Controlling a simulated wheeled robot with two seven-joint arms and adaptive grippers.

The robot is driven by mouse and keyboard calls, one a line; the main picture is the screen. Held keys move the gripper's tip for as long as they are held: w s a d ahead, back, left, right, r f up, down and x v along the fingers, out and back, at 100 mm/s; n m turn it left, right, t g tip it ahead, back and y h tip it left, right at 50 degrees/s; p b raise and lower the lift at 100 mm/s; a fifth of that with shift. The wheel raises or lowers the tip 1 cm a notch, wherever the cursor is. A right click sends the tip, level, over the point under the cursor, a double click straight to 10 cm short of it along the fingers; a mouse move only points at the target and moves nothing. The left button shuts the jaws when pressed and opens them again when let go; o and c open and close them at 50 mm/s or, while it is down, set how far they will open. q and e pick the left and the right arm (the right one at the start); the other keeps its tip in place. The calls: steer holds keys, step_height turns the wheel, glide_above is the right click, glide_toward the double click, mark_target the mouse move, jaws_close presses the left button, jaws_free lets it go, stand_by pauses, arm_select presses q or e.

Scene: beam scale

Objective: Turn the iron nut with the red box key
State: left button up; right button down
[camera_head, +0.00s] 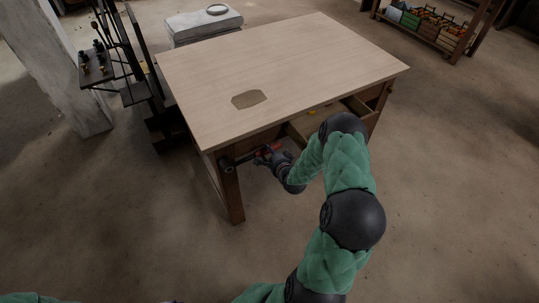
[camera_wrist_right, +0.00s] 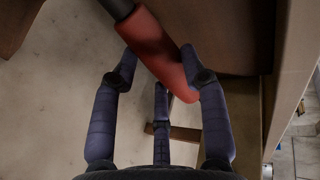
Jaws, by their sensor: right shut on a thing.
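The red box key (camera_head: 268,149) is at the front left of the table, just under its top, with its dark shaft pointing left toward the table leg. In the right wrist view its red handle (camera_wrist_right: 160,50) runs slantwise between my fingers, and its dark shaft leaves at the top. My right gripper (camera_head: 266,156) is shut on the red handle; its fingers also show in the wrist view (camera_wrist_right: 158,62). A dark round part (camera_head: 228,166) sits at the leg by the key's far end. I cannot make out the iron nut or whether the key is on it. My left gripper is out of view.
The wooden table (camera_head: 290,65) has a brown patch (camera_head: 249,99) on its top and an open drawer (camera_head: 325,115) at the front, right of the key. A dark rack (camera_head: 140,75) stands at the left. The floor in front is clear.

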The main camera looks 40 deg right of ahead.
steer(key=shift+r, duration=0.1)
steer(key=s+a+p, duration=0.1)
steer(key=s, duration=0.5)
steer(key=shift+s+a, duration=0.25)
steer(key=shift+s, duration=0.05)
stand_by(0.7)
steer(key=shift+r, duration=0.1)
steer(key=w+a+r+n+h+p, duration=0.1)
steer(key=a+r+n+h+p, duration=0.3)
steer(key=r, duration=0.8)
steer(key=shift+w+a+n, duration=0.2)
steer(key=shift+a+n, duration=0.6)
steer(key=shift+n, duration=0.5)
